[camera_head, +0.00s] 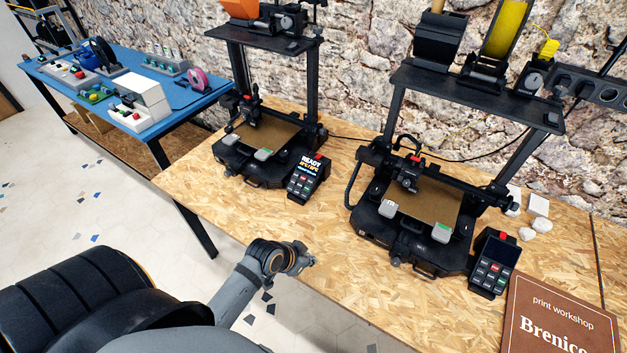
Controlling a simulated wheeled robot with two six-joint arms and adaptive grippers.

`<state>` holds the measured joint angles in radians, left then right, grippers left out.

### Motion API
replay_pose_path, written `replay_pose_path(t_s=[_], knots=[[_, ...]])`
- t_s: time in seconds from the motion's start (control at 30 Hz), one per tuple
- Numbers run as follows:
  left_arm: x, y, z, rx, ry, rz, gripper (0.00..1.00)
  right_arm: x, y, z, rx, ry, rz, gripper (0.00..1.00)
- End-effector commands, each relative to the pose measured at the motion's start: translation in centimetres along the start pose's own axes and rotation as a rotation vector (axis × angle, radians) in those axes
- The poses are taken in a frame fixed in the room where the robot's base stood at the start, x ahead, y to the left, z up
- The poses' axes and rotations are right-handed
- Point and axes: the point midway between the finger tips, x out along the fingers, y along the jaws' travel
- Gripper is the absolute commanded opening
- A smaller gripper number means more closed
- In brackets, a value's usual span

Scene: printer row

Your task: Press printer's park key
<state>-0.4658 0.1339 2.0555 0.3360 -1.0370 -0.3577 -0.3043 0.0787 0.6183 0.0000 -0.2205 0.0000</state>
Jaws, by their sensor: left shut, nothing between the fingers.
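Two black 3D printers stand on a wooden chipboard table. The left printer (262,150) has a small control box (308,178) at its front right, with a lit screen reading "READY" and several coloured keys. The right printer (420,215) has a similar control box (493,264) with a dark screen and several keys. The key labels are too small to read. My left gripper (307,259) is shut and empty at the table's front edge, below the left control box and apart from it. My right gripper is not in view.
A brown "print workshop" sign (560,318) lies at the front right. White lumps (537,215) lie beside the right printer. A blue table (105,85) with small parts stands at the back left.

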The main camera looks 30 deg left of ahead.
Motion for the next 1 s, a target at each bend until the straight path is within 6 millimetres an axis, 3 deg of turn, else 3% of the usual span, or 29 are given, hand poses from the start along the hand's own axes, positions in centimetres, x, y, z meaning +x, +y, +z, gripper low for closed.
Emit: replay_pose_path(t_s=[0.17,0.3,0.4,0.6,0.7,0.83,1.0], knots=[[0.9,-0.5,-8.7,0.140,0.400,0.042,0.00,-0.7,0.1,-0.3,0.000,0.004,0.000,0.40],[-0.1,-4.8,-13.9,0.157,0.661,-0.115,0.00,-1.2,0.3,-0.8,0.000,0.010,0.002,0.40],[-1.0,-9.5,-15.6,0.126,0.754,-0.292,0.00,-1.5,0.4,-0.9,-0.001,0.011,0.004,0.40],[-1.7,-17.6,-14.4,0.038,0.724,-0.608,0.00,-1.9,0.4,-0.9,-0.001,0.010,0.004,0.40],[-1.7,-20.1,-13.1,0.005,0.672,-0.702,0.00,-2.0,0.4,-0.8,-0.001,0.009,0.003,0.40],[-1.7,-21.6,-12.0,-0.017,0.625,-0.762,0.00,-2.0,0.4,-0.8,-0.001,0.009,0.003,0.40],[-1.6,-22.0,-11.7,-0.021,0.611,-0.776,0.00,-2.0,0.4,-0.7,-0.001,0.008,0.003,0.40]])
